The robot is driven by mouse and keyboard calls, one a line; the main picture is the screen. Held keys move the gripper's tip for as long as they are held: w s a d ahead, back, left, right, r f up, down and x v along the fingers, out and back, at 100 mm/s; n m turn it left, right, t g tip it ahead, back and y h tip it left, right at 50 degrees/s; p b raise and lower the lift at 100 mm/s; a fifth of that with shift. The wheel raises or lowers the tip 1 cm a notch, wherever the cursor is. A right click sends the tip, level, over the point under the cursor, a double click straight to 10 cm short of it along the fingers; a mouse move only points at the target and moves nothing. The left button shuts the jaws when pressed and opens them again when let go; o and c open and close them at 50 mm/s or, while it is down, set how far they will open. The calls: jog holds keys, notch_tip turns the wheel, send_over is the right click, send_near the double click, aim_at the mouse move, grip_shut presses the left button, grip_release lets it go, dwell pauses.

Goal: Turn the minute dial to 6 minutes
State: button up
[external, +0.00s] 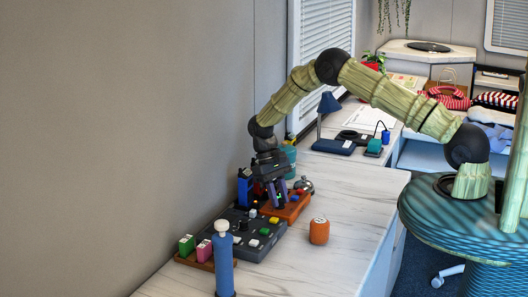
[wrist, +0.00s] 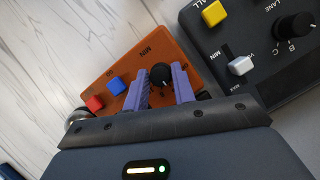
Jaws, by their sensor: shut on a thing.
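The minute dial (wrist: 160,73) is a small black knob on a slanted orange panel (wrist: 120,72). Lettering that looks like "MIN" is printed on the panel beside it. My gripper (wrist: 163,80) has its two purple fingers on either side of the dial, shut on it. The dial's setting cannot be read. In the external view my gripper (external: 275,196) reaches down over the orange panel (external: 292,211) from above and hides the dial. A red button (wrist: 95,103) and a blue button (wrist: 116,86) sit on the same panel, left of the fingers.
A dark console (wrist: 265,70) with a yellow button (wrist: 214,13), a white slider knob (wrist: 241,65) and a black rotary knob (wrist: 296,27) lies close right. In the external view, an orange cylinder (external: 319,231) and a blue post (external: 223,265) stand nearby.

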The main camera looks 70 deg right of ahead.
jog(key=shift+w+r, duration=0.1)
jog(key=o, duration=1)
jog(key=b+v, duration=0.1)
jog(key=v, duration=1.6)
jog(key=shift+r+b, duration=0.2)
jog(key=shift+b, duration=0.15)
